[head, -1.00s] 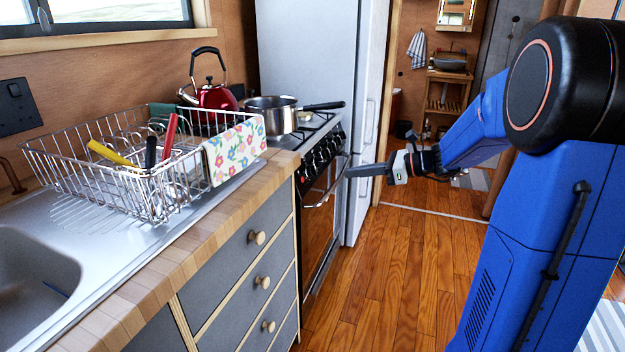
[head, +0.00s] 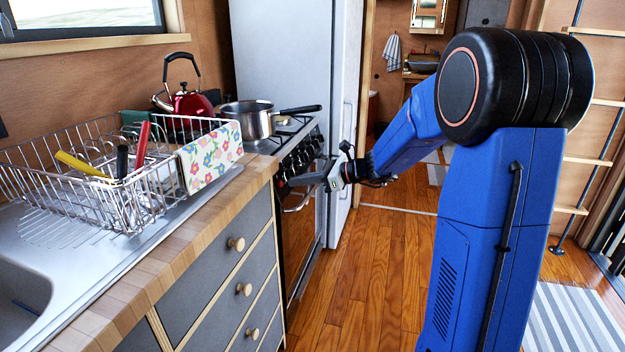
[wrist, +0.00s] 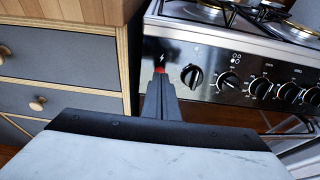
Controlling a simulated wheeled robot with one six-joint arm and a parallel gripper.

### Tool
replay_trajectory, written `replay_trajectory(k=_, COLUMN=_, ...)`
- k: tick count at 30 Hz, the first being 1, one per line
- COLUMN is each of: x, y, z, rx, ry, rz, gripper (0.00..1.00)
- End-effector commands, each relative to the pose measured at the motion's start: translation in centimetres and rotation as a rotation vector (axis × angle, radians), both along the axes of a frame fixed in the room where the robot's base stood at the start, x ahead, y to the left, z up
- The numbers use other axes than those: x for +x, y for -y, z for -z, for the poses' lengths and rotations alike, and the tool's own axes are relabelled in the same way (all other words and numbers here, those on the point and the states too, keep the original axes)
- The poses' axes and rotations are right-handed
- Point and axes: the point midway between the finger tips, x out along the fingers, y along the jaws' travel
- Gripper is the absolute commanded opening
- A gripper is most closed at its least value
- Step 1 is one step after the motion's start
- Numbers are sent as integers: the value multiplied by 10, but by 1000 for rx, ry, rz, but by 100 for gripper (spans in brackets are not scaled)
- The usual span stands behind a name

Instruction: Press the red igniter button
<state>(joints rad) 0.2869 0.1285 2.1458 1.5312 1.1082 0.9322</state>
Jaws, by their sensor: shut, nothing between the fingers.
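The red igniter button (wrist: 160,69) shows as a small red patch at the left end of the stove's dark control panel (wrist: 215,65), below a white lightning mark and left of the first black knob (wrist: 192,75). My gripper (wrist: 160,82) is shut and empty, its fingertips right at the button and covering part of it in the wrist view. I cannot tell whether they touch. In the head view my gripper (head: 293,181) reaches left to the stove front (head: 300,225), at the panel's near end. The button is not clear there.
Grey drawers with round knobs (head: 236,244) and a wooden worktop (head: 185,245) adjoin the stove's near side. A saucepan (head: 248,122) stands on the hob, its handle pointing right. Wooden floor (head: 370,270) is clear in front.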

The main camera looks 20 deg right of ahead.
Motion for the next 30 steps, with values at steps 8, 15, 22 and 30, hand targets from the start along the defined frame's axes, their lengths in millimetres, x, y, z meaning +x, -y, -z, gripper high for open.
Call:
replay_trajectory(k=8, x=13, y=-18, z=7, rx=0, ry=0, rz=-1, gripper=0)
replay_trajectory(k=15, x=14, y=-20, z=8, rx=-1, ry=-1, rz=0, gripper=0)
replay_trajectory(k=22, x=16, y=-22, z=9, rx=-1, ry=-1, rz=-1, gripper=0)
replay_trajectory(k=30, x=24, y=-33, z=14, rx=1, ry=-1, rz=0, gripper=0)
